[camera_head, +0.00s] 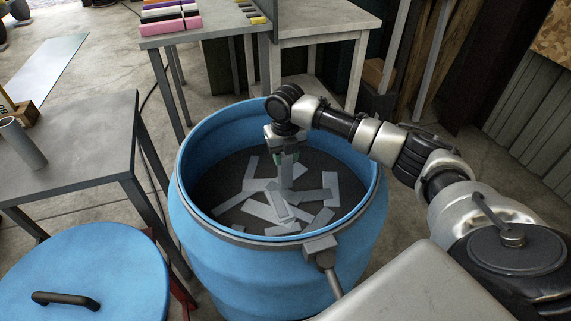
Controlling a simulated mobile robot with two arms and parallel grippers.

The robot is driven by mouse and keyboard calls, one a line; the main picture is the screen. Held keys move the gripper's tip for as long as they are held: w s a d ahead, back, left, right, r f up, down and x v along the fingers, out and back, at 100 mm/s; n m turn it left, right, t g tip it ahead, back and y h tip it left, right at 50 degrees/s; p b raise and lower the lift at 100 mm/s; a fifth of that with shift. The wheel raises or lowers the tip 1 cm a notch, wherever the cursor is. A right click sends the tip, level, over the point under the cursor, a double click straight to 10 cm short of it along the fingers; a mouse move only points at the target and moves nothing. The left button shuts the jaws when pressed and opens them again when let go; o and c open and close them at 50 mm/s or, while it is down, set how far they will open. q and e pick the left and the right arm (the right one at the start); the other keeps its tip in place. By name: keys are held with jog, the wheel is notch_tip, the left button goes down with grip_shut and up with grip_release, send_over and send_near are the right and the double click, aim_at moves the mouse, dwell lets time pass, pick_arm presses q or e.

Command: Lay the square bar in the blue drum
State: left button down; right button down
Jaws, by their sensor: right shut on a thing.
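The blue drum (196,228) stands open in the middle of the head view. Several flat grey metal pieces (262,211) lie in a loose heap on its dark floor. My right arm reaches over the rim from the right, and my right gripper (286,160) points down inside the drum. It is shut on a grey bar (287,177), which I take to be the square bar. The bar hangs upright above the heap; its lower end is hard to separate from the pieces. My left gripper is out of view.
A blue lid (95,262) with a black handle lies at the lower left. A grey table (80,150) with a grey cylinder (24,145) stands at the left. Another table (205,35) with coloured blocks stands behind the drum. The drum's clamp ring lever (322,250) sticks out in front.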

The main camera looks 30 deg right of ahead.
aim_at(286, 165)
notch_tip(286, 165, down, 3)
jog(key=shift+f, duration=0.15)
jog(key=c, duration=0.7)
grip_release()
jog(key=shift+f, duration=0.1)
notch_tip(286, 165, up, 12)
jog(key=shift+r, duration=0.15)
